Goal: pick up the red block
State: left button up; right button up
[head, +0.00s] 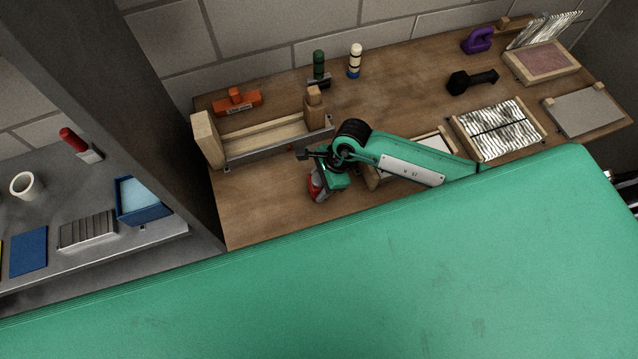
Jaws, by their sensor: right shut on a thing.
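The red block (313,187) is at the front left part of the wooden bench, below my right gripper, and only part of it shows. My right gripper (319,190) reaches down over it from my green arm and is shut on it. The gripper and wrist hide much of the block, and I cannot tell whether it touches the bench. My left gripper is not in view.
A wooden mitre box (265,142) stands just behind on the wooden bench (258,212). An orange tool (238,101), a dumbbell (471,81) and a silver panel (497,129) are also there. A grey shelf with a white cup (26,186) is at left.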

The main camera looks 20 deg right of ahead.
jog(key=shift+r, duration=0.1)
notch_tip(320, 180, up, 20)
jog(key=b, duration=0.5)
